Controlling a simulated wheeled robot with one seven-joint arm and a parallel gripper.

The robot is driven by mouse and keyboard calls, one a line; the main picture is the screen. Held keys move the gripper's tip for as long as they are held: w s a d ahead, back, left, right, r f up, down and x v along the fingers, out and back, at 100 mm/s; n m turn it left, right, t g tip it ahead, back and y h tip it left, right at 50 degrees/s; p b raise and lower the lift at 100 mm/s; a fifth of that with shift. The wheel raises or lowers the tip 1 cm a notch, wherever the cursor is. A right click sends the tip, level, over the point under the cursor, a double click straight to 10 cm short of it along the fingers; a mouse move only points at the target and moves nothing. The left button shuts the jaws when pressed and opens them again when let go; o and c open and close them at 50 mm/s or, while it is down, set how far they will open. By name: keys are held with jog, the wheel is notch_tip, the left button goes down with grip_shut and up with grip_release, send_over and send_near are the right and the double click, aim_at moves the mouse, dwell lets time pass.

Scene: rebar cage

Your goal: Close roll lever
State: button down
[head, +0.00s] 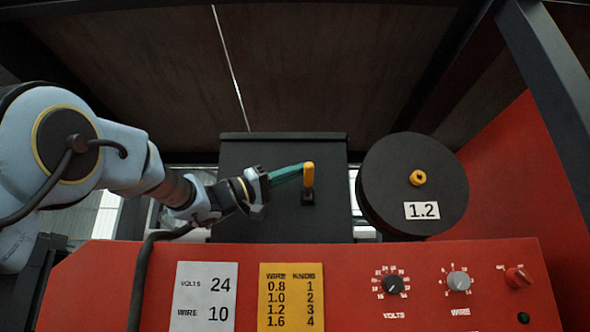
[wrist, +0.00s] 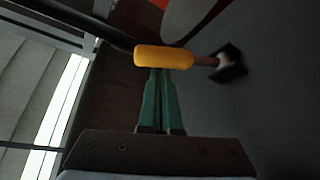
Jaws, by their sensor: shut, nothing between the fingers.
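The roll lever has a yellow handle (head: 309,174) that stands upright on a small dark mount (head: 308,198) on the front of a black box (head: 280,215). In the wrist view the yellow handle (wrist: 163,57) lies across the tips of my fingers, with its stem running right to the dark mount (wrist: 229,63). My gripper (head: 300,168) has green fingers, shut together with nothing between them. Its tips are at the left side of the handle in the head view; they appear to touch it or be very close. The fingers (wrist: 159,73) also show in the wrist view.
A black wire roll (head: 412,185) labelled 1.2 with a yellow hub (head: 418,177) is right of the lever. Below is a red panel (head: 350,258) with a volts knob (head: 392,285), a wire knob (head: 459,281) and a red switch (head: 515,277). A dark frame post (head: 550,75) stands at the right.

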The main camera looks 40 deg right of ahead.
jog(key=shift+s+a+f+m+g+b, duration=0.1)
jog(key=shift+f+m+g+b, duration=0.25)
jog(key=shift+m, duration=0.3)
jog(key=shift+s+a+f+m+g+b, duration=0.1)
jog(key=shift+m+g+b, duration=0.3)
jog(key=shift+m, duration=0.25)
jog(key=shift+s+a+f+m+g+y+b, duration=0.15)
jog(key=shift+s+f+m+g+y+b, duration=0.1)
jog(key=shift+f+m+g+b, duration=0.25)
jog(key=shift+s+a+f+m+g+y+b, duration=0.1)
jog(key=shift+f+m+g+y+b, duration=0.2)
jog(key=shift+f+m, duration=0.3)
jog(key=shift+f, duration=0.95)
jog(key=shift+f+b, duration=0.15)
jog(key=shift+b, duration=0.15)
jog(key=b, duration=0.4)
send_near(305, 177)
jog(key=f, duration=0.1)
jog(key=a+f, duration=0.1)
jog(key=w+a+f, duration=0.1)
jog(key=shift+w+a+f, duration=0.1)
jog(key=shift+a+f, duration=0.15)
jog(key=shift+f, duration=0.15)
